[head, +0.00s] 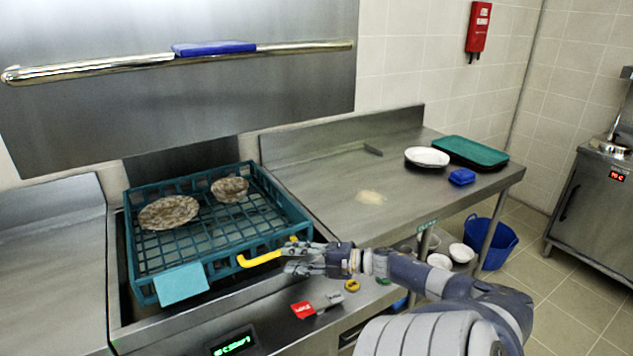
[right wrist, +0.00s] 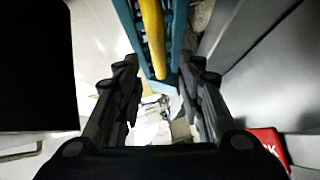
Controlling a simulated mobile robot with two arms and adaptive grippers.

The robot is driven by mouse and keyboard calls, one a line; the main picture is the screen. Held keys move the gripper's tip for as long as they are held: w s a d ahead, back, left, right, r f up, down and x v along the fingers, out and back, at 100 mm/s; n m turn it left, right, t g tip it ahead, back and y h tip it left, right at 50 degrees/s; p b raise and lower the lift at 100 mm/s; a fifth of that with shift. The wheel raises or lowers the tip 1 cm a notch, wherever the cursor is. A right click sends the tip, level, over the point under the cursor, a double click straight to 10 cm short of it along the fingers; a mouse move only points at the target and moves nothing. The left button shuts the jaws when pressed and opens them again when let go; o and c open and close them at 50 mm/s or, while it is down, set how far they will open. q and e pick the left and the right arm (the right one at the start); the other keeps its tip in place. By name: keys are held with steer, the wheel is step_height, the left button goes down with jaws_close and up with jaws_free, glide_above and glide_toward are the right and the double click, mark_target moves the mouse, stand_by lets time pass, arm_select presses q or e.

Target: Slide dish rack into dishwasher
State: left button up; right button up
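The teal dish rack (head: 215,230) sits under the raised steel dishwasher hood (head: 180,70), with two brown mottled plates (head: 168,212) in it. A yellow handle (head: 262,258) is on the rack's front right side, and a light blue card (head: 182,284) hangs on its front. My right gripper (head: 290,258) is at the right end of the handle. In the right wrist view its two fingers are apart, with the yellow handle (right wrist: 153,40) and the rack's teal edge (right wrist: 176,45) ahead between them. Contact cannot be told. My left gripper is out of view.
A steel counter (head: 330,190) runs right, holding a white plate stack (head: 427,157), a green tray (head: 468,151) and a blue item (head: 462,176). A red-and-grey object (head: 315,305) and yellow ring (head: 352,286) lie near my gripper. A blue tub (head: 492,243) stands below.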

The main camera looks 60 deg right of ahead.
steer(key=f+v, duration=0.1)
steer(key=v, duration=0.5)
steer(key=shift+s+r, duration=0.35)
steer(key=shift+r, duration=0.2)
steer(key=shift+d, duration=0.15)
